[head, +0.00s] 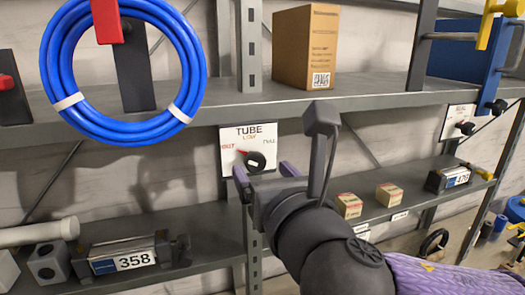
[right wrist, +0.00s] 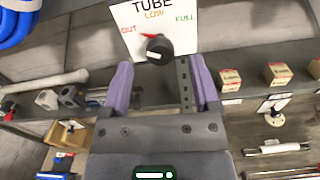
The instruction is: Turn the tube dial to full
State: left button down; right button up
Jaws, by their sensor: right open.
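The tube dial (head: 255,161) is a black round knob on a white plate (head: 231,137) marked TUBE, with OUT at left, LOW at top and FULL at right. Its red pointer is turned up and left, toward OUT. The dial also shows in the right wrist view (right wrist: 158,47). My right gripper (head: 264,173) is at the dial's lower edge in the head view. In the right wrist view its purple fingers (right wrist: 160,75) are apart, with the dial just beyond and between their tips. Contact cannot be told. My left gripper is not in view.
A blue hose coil (head: 60,100) hangs at upper left. A cardboard box (head: 290,50) stands on the upper shelf (head: 370,96). Small boxes (head: 349,205) stand on the lower shelf at right. A second dial plate (head: 457,121) is farther right. A metal post (head: 250,40) runs behind the plate.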

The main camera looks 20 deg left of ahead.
aim_at(257, 164)
jog(key=shift+p+x, duration=0.35)
jog(key=shift+x, duration=1.4)
grip_shut()
